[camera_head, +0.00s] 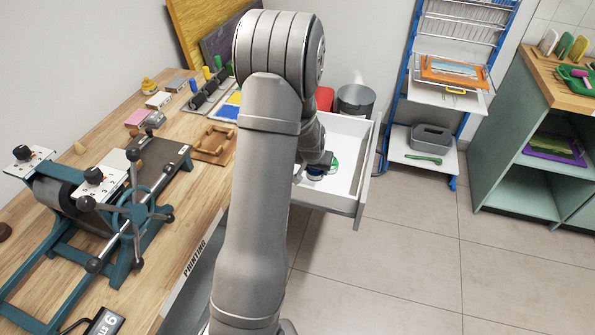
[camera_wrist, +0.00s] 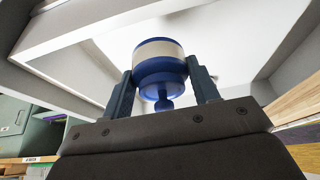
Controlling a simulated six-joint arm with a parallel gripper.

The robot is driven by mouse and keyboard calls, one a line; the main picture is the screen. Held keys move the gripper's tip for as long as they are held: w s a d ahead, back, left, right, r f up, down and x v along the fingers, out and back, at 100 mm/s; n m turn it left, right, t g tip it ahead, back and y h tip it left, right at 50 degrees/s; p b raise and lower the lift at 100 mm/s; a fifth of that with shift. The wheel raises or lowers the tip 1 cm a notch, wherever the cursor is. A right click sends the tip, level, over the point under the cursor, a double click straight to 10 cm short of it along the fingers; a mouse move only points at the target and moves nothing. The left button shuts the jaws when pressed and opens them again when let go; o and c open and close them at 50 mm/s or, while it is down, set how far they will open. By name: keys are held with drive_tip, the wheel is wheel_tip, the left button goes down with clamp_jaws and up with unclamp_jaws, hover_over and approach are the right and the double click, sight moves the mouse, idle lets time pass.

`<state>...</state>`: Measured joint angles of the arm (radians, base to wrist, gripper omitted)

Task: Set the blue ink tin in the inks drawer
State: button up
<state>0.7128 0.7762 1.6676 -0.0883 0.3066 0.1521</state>
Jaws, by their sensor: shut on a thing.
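The blue ink tin (camera_wrist: 158,62) has a pale band and a small knob. In the wrist view it sits between the two fingers of my gripper (camera_wrist: 161,88), which is shut on it. In the head view my gripper (camera_head: 318,164) is over the open white drawer (camera_head: 345,180), and a bit of the blue tin (camera_head: 314,173) shows below it. The wrist view shows the drawer's pale inside (camera_wrist: 220,40) beyond the tin. I cannot tell whether the tin touches the drawer floor. My arm hides the drawer's left part.
The wooden bench (camera_head: 200,190) with a press (camera_head: 110,200) lies left. A grey bin (camera_head: 356,101) stands behind the drawer, a blue rack (camera_head: 395,110) beyond. The floor to the right is clear.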

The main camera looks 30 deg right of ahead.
drive_tip(key=w+a+f, duration=0.1)
drive_tip(key=w, duration=0.1)
drive_tip(key=w+a+f, duration=0.1)
drive_tip(key=w+f, duration=0.1)
drive_tip(key=w+a+f, duration=0.1)
drive_tip(key=w, duration=0.2)
drive_tip(key=shift+a+f, duration=0.15)
drive_tip(key=shift+f, duration=2.1)
drive_tip(key=shift+f, duration=0.1)
drive_tip(key=o, duration=1.2)
drive_tip(key=shift+o, duration=0.2)
drive_tip(key=shift+s+r, duration=0.1)
drive_tip(key=shift+r, duration=0.25)
drive_tip(key=v, duration=1.1)
drive_tip(key=shift+r, duration=0.2)
drive_tip(key=shift+s+a, duration=0.1)
